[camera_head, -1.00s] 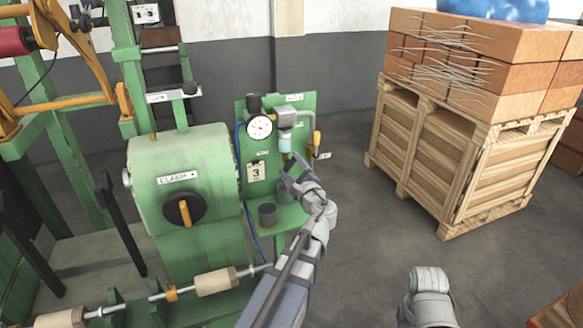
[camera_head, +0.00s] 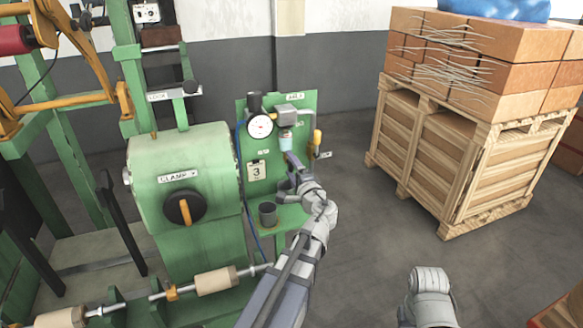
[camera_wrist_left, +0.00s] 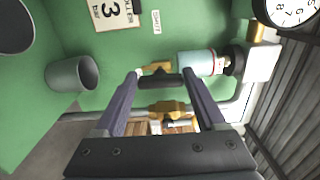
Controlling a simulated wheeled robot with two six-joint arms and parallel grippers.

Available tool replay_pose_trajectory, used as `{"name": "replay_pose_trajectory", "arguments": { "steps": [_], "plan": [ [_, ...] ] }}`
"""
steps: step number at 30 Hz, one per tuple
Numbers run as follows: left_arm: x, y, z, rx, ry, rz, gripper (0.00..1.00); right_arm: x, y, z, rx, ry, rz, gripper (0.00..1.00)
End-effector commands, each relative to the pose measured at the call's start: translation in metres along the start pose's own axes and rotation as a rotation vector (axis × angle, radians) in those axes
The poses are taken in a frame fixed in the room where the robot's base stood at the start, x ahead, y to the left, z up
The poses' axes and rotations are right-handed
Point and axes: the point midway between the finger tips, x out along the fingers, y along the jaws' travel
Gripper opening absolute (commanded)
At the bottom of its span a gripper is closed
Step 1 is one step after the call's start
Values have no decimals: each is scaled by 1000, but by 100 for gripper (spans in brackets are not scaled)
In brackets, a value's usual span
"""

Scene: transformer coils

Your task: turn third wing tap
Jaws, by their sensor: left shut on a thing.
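My left gripper (camera_head: 291,168) reaches the green panel (camera_head: 305,104) below the small filter bowl (camera_head: 286,142). In the left wrist view, the left gripper's fingers (camera_wrist_left: 161,76) are shut on the dark wing of a tap (camera_wrist_left: 160,79). That tap has a brass body and sits beside the pale blue filter bowl (camera_wrist_left: 195,64). A second brass fitting (camera_wrist_left: 170,108) lies on the pipe just beyond the fingers. In the head view the fingers and forearm largely hide the tap. My right gripper is not seen; only a grey part of my right arm shows at the bottom right.
A pressure gauge (camera_head: 260,125) is above the held tap. A grey cup (camera_head: 267,213) stands on the green shelf below. An orange-handled lever (camera_head: 317,137) is at the panel's right edge. A wooden crate (camera_head: 430,150) with bricks stands right, with bare floor between.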

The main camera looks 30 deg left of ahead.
Motion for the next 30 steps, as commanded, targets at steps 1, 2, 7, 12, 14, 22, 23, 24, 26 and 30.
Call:
{"name": "replay_pose_trajectory", "arguments": {
  "steps": [1,2,7,12,14,22,23,24,26,30],
  "plan": [
    [0,0,1,-9,-1,1,17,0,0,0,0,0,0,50],
    [0,0,1,-14,-1,1,17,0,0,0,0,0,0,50],
    [0,1,0,-28,-1,1,17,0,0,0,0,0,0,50],
    [0,1,1,-30,-1,1,17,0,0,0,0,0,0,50],
    [0,1,1,-30,-1,1,17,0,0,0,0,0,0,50],
    [0,0,0,-28,-1,1,90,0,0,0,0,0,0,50],
    [0,0,0,-28,-1,1,94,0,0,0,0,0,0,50],
    [0,0,0,-28,0,1,98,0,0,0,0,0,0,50],
    [0,0,0,-27,0,1,100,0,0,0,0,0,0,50],
    [0,0,0,-27,0,1,100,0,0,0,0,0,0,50]
  ]
}}
